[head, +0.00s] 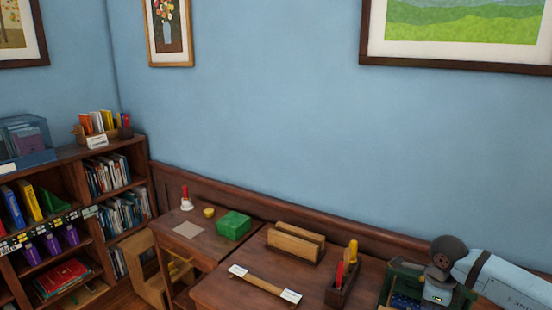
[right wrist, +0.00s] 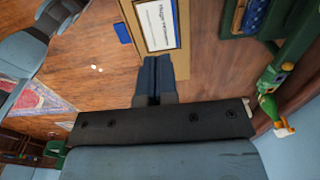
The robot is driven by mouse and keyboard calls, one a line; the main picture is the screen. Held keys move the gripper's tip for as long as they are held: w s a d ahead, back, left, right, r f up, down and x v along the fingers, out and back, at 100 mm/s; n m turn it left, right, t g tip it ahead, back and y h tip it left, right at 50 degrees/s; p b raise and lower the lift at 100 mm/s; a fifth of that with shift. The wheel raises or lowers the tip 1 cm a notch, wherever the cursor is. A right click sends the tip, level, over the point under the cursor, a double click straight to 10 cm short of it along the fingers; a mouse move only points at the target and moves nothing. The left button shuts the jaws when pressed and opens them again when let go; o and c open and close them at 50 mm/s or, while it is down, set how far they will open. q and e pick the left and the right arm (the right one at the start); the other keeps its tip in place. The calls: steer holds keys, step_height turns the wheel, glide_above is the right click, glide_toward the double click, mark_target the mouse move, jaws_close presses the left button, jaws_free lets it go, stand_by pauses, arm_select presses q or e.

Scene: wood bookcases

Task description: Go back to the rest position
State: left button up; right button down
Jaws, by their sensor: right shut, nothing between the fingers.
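My right gripper (right wrist: 156,62) shows in the right wrist view with its dark fingers pressed together and nothing between them. Its tips are over or near a light wooden board with a framed, printed card (right wrist: 160,22); I cannot tell how far apart they are. In the head view my right arm comes in at the lower right, and its gripper does not show there. My left gripper is in neither view.
In the head view, two wood desks hold a green box (head: 233,223), a red-and-white bell (head: 186,199), a wooden rack (head: 296,241) and a tool holder (head: 345,287). A wood bookcase (head: 75,152) stands at left. A green-edged tray (head: 402,270) lies near my arm.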

steer(key=s+a+f+m+y, duration=0.1)
steer(key=s+a+f+y, duration=0.15)
steer(key=a, duration=0.35)
steer(key=s+a+f+g+y, duration=0.1)
steer(key=s+a+y, duration=0.25)
steer(key=a, duration=0.25)
steer(key=s+a+f+m+y, duration=0.1)
steer(key=s+a+f+y, duration=0.15)
steer(key=a, duration=0.45)
steer(key=s+a+r+m+t+y, duration=0.45)
steer(key=a+m+t+y, duration=0.45)
steer(key=m, duration=0.5)
steer(key=s+d+f+m+t+h, duration=0.1)
steer(key=s+d+f+m+h, duration=0.4)
steer(key=m, duration=0.9)
steer(key=s+d+f+m+t+h, duration=0.1)
steer(key=s+d+f+m+h, duration=0.5)
steer(key=s+f+m+h, duration=0.3)
step_height(320, 180, down, 4)
steer(key=m, duration=0.5)
steer(key=shift+m+t, duration=0.3)
steer(key=shift+t, duration=0.1)
